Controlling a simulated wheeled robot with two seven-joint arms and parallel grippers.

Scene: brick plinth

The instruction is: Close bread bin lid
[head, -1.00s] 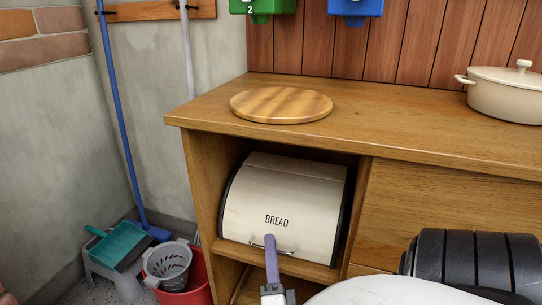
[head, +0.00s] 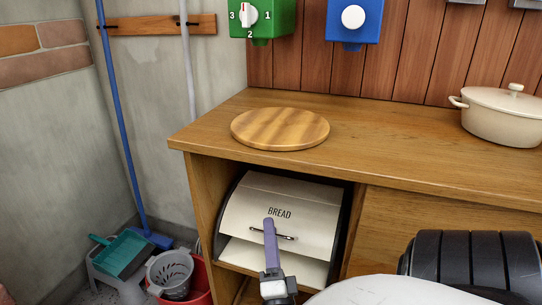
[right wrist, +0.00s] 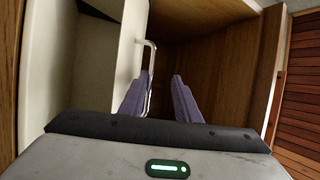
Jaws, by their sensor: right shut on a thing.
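The cream bread bin (head: 237,256) sits in the open cupboard bay under the worktop. Its curved lid (head: 265,192), marked BREAD, is partly raised, with a gap under its lower edge showing the pale inside. My right gripper (head: 267,222) reaches up from below, in front of the lid, and is shut on the lid's bar handle (head: 288,237). In the right wrist view, the purple fingers of my right gripper (right wrist: 163,76) are at the pale handle bar (right wrist: 150,60), beside the lid. My left gripper is not in view.
A round wooden board (head: 280,128) and a cream pot (head: 502,116) stand on the worktop (head: 400,150). The bay's wooden sides stand close around the bin. A red bucket (head: 200,280) and a blue broom (head: 122,140) are at the left.

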